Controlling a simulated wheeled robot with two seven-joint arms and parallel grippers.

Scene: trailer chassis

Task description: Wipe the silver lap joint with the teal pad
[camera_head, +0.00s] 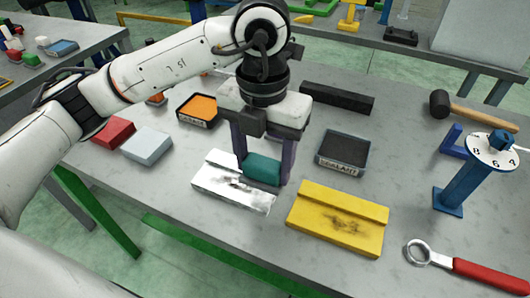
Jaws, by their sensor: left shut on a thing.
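The silver lap joint (232,198) lies on the grey table, a stepped bright plate with dark smudges along its middle and right part. My left gripper (263,168) reaches down over its far right side and is shut on the teal pad (262,168). The pad is held low at the far edge of the silver joint; whether it touches the surface I cannot tell. The gripper's fingers stand on either side of the pad and partly cover it. My right gripper is not in view.
A yellow lap joint (337,222) with a dark stain lies just right. A dark-filled tray (343,151), an orange-filled tray (198,110), red (113,132) and pale (146,146) blocks, and a black bar (337,97) surround it. A blue dial stand (462,185), wrench (465,268) and mallet (470,108) occupy the right.

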